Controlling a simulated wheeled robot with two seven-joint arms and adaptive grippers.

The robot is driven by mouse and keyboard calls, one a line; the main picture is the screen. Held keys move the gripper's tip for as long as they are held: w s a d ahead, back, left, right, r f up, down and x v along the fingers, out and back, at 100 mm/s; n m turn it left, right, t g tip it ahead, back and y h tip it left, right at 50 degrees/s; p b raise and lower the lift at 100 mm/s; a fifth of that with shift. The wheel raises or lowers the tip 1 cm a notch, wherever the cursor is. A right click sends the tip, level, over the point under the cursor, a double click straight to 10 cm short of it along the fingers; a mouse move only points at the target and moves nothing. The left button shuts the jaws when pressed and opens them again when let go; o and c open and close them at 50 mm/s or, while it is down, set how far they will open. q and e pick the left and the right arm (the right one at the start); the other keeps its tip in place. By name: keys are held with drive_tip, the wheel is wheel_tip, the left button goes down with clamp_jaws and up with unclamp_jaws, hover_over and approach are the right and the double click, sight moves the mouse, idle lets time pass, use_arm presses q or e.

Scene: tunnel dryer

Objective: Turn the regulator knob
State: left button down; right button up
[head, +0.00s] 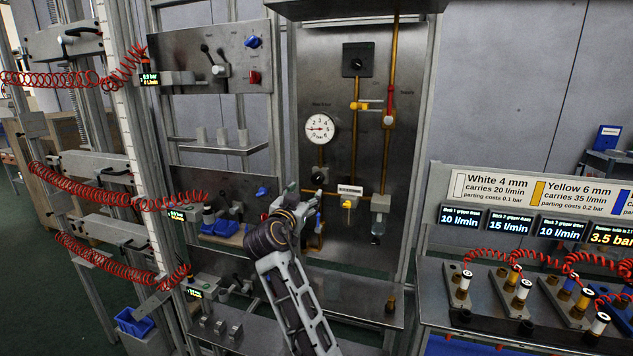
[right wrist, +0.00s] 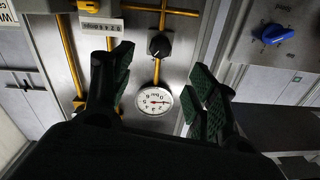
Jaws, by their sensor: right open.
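The black round regulator knob (right wrist: 159,46) shows in the right wrist view on the metal panel, on a yellow pipe in line with the round white gauge (right wrist: 154,101). In the head view the knob (head: 319,177) is small and dark below the gauge (head: 320,129), close to my gripper. My right gripper (head: 305,191) is open in front of the panel. In the right wrist view its two green-padded fingers (right wrist: 160,62) are spread wide, with the knob seen in the gap near the tips. I see no contact with the knob. My left gripper is not in view.
A yellow valve handle (head: 360,105), a red lever (head: 390,104) and a glass bowl (head: 378,224) are on the same panel. Red coiled hoses (head: 110,203) hang on the left rack. A bench (head: 470,333) with hose fittings stands at right.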

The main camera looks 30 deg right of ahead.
sight(316, 181)
drive_tip(key=shift+w, duration=0.1)
drive_tip(key=p+x, duration=0.3)
drive_tip(key=x, duration=0.8)
drive_tip(key=shift+w+d+p, duration=0.2)
drive_tip(key=shift+d+p, duration=0.05)
drive_tip(key=shift+p, duration=0.15)
drive_tip(key=shift+x, duration=1.05)
drive_tip(key=c, duration=1)
drive_tip(key=shift+f, duration=0.1)
